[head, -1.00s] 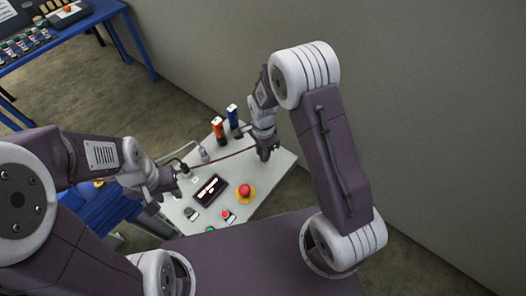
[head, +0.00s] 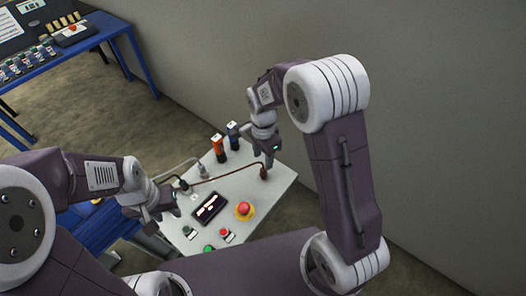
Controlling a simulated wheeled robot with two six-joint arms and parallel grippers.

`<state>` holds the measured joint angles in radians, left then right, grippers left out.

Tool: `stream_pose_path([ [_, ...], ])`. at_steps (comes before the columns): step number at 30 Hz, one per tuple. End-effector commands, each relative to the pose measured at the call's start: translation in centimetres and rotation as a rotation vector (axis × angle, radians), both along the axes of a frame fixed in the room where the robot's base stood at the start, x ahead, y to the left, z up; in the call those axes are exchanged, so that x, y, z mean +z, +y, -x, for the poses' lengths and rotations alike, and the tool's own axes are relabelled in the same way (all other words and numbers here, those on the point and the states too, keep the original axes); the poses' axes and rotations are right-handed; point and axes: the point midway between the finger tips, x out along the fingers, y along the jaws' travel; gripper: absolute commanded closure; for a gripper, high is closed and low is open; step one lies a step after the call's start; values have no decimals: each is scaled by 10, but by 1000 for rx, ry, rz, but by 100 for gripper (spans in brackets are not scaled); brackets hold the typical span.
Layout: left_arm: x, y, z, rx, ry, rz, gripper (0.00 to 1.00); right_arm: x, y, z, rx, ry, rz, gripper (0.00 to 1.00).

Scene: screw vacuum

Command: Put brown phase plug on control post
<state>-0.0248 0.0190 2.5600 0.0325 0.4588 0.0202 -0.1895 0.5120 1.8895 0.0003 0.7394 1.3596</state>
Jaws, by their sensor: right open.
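The brown phase plug (head: 264,173) stands upright near the right side of the white control panel (head: 279,186). A brown cable (head: 228,172) runs from it to the left. Whether a post is under the plug cannot be seen. My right gripper (head: 270,151) is open just above the plug, seemingly apart from it. My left gripper (head: 165,213) is low over the panel's left edge, and its jaws are too small and dark to read.
An orange plug (head: 218,149) and a blue plug (head: 233,137) stand at the panel's back. A grey plug (head: 202,171) is nearby. A dark display (head: 209,206), a red emergency button (head: 244,209) and small buttons lie in front. A blue table (head: 88,42) stands far left.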

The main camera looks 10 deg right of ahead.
Motion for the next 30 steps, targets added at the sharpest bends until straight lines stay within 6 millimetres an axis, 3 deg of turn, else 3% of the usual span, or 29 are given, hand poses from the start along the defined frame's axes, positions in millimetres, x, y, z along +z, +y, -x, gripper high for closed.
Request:
stream_pose_path([
  [3,-2,0,0,0,0,0,64,24,0,-1,0,-5,-1,55],
  [6,-3,0,0,0,0,0,64,36,0,0,0,-1,0,55],
  [14,-3,0,0,0,0,0,64,42,-5,7,58,-4,-2,55],
  [24,-3,0,0,0,0,0,64,24,-54,112,975,-93,29,55],
  [30,-3,0,0,0,0,0,64,19,-60,131,1148,-104,47,55],
])
